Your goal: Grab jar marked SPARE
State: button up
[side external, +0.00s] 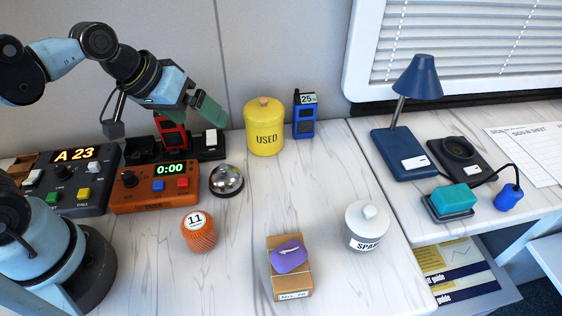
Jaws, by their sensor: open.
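The jar marked SPARE (367,228) is white with a round knobbed lid. It stands upright near the right front of the marble-patterned desk (330,175), its label facing the camera and partly turned away. A yellow jar marked USED (264,128) with a lid stands at the back against the wall. My gripper (160,125) is at the upper left, above the back of the desk near the red device, well apart from the SPARE jar. It is open, and I see nothing held in it. One finger has a green tip.
An orange ribbed item marked 11 (199,231), a bell (227,180) and a cardboard box (290,280) with a purple item on top stand on the desk. A blue radio (304,116) is at the back. A blue lamp (404,150) stands right. Desk between bell and SPARE jar is clear.

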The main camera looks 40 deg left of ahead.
jog(key=w+d+f+n+g+h, duration=0.1)
jog(key=w+d+n+g+h, duration=0.1)
jog(key=w+d+n+h, duration=0.3)
jog(key=w+d+f+n+g+h, duration=0.1)
jog(key=d+f+n, duration=0.15)
jog(key=d, duration=0.45)
jog(key=n+g+h, duration=0.4)
jog(key=n+h, duration=0.1)
jog(key=n, duration=0.1)
send_near(364, 225)
jog(key=w+a+f, duration=0.2)
jog(key=a, duration=0.1)
jog(key=shift+w+a, duration=0.2)
jog(key=shift+w, duration=0.2)
jog(key=shift+s+d+f+n+g+h, duration=0.15)
jog(key=shift+d+f+n+g+h, duration=0.15)
jog(key=shift+d+h, duration=0.15)
jog(key=shift+s+d+f, duration=0.1)
jog(key=shift+d, duration=0.15)
jog(key=x, duration=1.1)
jog(key=shift+d+f, duration=0.15)
jog(key=shift+d, duration=0.15)
jog(key=shift+c, duration=0.5)
jog(key=c, duration=1)
jog(key=shift+c, duration=0.2)
